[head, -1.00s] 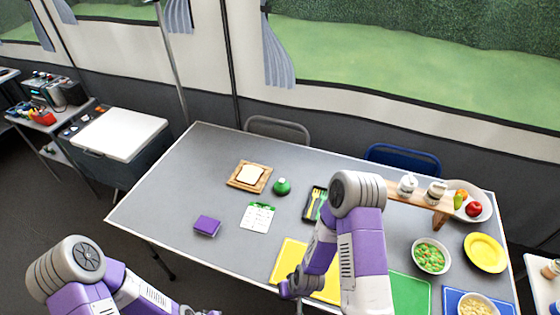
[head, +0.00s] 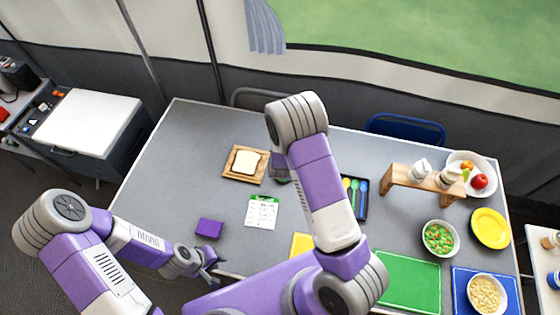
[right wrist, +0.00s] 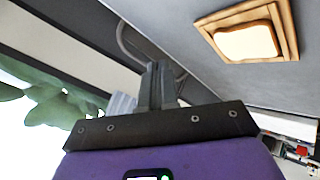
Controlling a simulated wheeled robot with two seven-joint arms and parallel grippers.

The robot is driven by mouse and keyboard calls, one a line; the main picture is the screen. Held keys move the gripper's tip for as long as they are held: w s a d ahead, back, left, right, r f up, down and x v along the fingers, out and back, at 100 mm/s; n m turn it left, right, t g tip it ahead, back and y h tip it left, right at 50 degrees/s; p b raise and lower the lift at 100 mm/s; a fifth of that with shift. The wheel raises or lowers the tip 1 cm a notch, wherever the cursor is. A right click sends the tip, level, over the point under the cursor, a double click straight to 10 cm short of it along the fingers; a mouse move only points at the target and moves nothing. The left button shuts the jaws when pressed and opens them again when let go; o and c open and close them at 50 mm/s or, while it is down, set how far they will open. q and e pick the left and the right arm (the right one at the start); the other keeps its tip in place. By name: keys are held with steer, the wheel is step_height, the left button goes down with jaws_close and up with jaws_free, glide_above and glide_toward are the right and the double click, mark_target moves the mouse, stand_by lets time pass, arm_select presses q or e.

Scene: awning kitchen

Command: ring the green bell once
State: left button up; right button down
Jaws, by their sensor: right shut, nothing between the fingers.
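The green bell does not show in either view now; in the head view my right arm covers the area just right of the bread board. My right gripper (right wrist: 158,68) is shut and empty in the right wrist view, with its two dark fingers together. That view also shows the bread slice (right wrist: 247,41) on its board, up and to the right of the fingers. My left gripper (head: 210,257) is low over the front edge of the table, near the purple block (head: 209,228); its fingers are too small to tell open from shut.
The wooden bread board (head: 232,175) and a white-and-green card (head: 262,212) lie on the grey table (head: 180,160). A dark cutlery tray (head: 361,209) is right of my right arm. A wooden rack (head: 400,177) with shakers, bowls and a yellow plate (head: 490,228) fill the right side.

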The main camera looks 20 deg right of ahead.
mark_target(225, 268)
arm_select(q)
steer(key=shift+s, duration=0.2)
arm_select(e)
steer(key=shift+s, duration=0.2)
steer(key=shift+f, duration=0.1)
